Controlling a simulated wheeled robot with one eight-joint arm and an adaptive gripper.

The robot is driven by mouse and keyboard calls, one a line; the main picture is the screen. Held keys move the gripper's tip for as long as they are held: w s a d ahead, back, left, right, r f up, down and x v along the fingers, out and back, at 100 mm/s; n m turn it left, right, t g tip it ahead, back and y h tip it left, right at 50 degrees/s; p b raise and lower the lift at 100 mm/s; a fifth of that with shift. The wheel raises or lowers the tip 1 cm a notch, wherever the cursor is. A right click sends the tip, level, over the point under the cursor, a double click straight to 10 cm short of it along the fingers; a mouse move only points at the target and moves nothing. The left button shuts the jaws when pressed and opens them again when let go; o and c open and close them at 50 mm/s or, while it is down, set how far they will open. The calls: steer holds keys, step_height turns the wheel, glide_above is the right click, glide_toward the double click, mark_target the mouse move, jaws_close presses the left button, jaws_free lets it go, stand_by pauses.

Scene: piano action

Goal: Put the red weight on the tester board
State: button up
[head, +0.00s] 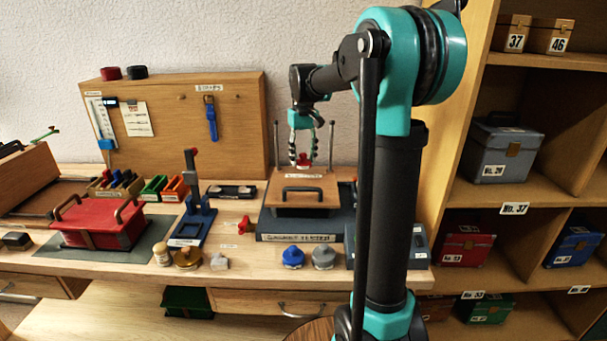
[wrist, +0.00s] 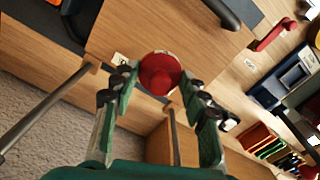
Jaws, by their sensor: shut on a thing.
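The red weight (head: 304,160) is held between the fingers of my gripper (head: 303,152), near the back edge of the tester board. In the wrist view the round red weight (wrist: 160,74) sits between the fingertips of my gripper (wrist: 157,88), with the wooden surface behind it. The tester board (head: 297,211) is a wooden plate with a dark handle on a dark labelled base; it also shows in the wrist view (wrist: 150,28). Whether the weight touches the board, I cannot tell.
A blue weight (head: 293,257), a grey weight (head: 323,256) and a brass weight (head: 187,258) stand at the front of the bench. Two upright rods (head: 331,145) rise behind the board. A red handled piece (head: 244,225) lies left of it. A red box (head: 103,226) stands further left.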

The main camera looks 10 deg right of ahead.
mark_target(303, 184)
steer(key=shift+f, duration=3.15)
steer(key=shift+f, duration=0.1)
steer(key=o, duration=1.4)
step_height(303, 184, up, 12)
steer(key=shift+r, duration=0.15)
